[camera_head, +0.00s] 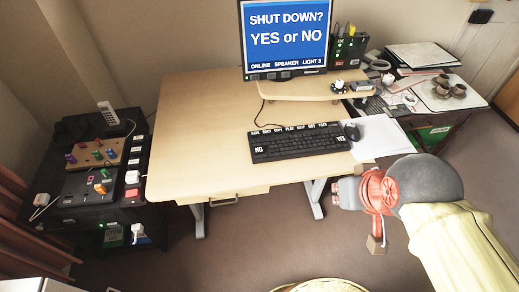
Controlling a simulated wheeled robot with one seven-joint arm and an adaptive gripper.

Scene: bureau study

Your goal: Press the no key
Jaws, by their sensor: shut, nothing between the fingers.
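A black keyboard (299,146) lies on the wooden desk in the head view. The no key (258,149), with white "NO" lettering, is at its left end. The yes key (348,138) is at its right end. The monitor (287,36) reads "SHUT DOWN? YES or NO" on blue, with "ONLINE SPEAKER LIGHT 3" below. My gripper (343,192) is shut and empty, to the right and in front of the keyboard, near the desk's front right corner. It is apart from the keys; its fingertips are small in view.
The wooden desk (200,130) is bare left of the keyboard. A black cabinet with switches and knobs (92,178) stands left; a side table holds a tray with cups (449,93) at right.

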